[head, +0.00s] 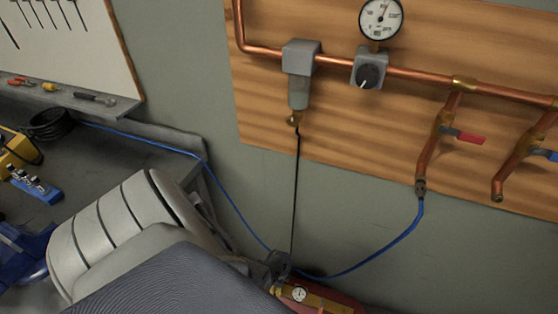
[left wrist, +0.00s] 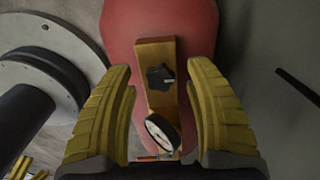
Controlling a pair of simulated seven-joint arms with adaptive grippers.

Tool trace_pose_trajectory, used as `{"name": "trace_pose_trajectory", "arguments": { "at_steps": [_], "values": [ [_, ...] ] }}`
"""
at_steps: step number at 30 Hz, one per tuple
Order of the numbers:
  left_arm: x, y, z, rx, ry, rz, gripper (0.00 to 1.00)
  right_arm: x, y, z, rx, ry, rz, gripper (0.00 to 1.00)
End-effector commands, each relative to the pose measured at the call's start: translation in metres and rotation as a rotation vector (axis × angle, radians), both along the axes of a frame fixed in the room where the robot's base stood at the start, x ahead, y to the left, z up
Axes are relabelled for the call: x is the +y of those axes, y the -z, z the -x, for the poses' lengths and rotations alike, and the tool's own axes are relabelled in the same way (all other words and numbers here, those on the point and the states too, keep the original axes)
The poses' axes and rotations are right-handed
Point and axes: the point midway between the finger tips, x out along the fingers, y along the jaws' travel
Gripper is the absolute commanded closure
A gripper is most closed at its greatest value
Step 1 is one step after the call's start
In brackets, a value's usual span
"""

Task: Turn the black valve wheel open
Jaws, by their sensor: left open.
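The black valve wheel (left wrist: 160,77) is a small lobed knob on a tan block (left wrist: 160,103) against a red tank (left wrist: 137,30) in the left wrist view. My left gripper (left wrist: 161,70) has two ribbed yellow fingers, spread wide on either side of the block and wheel. Nothing is gripped; whether the fingertips reach the wheel's depth is unclear. In the head view the tank (head: 342,303) and the block with its gauge (head: 298,293) show at the bottom edge; I cannot make out the wheel there. My right gripper is not in view.
A round gauge (left wrist: 163,132) sits on the block near my fingers. A blue hose (head: 385,245) and a thin black line (head: 296,190) hang near the tank. Copper pipes (head: 335,63) run along the wooden wall board. A workbench (head: 100,150) stands at left.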

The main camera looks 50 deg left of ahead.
Motion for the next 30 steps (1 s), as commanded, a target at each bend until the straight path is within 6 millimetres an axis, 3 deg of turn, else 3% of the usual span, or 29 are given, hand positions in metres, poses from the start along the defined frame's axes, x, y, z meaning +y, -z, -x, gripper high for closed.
{"name": "trace_pose_trajectory", "arguments": {
  "at_steps": [12,25,30],
  "values": [
    [0.0003,0.0004,-0.0002,0.0,0.001,0.0,0.48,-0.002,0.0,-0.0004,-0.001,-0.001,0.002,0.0],
    [0.0002,0.0004,-0.0001,0.0,0.001,0.0,0.97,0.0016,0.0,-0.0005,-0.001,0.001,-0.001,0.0],
    [0.0001,0.0004,0.0,0.0,-0.001,0.0,1.0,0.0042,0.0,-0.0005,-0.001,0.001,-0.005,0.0]
  ]
}}
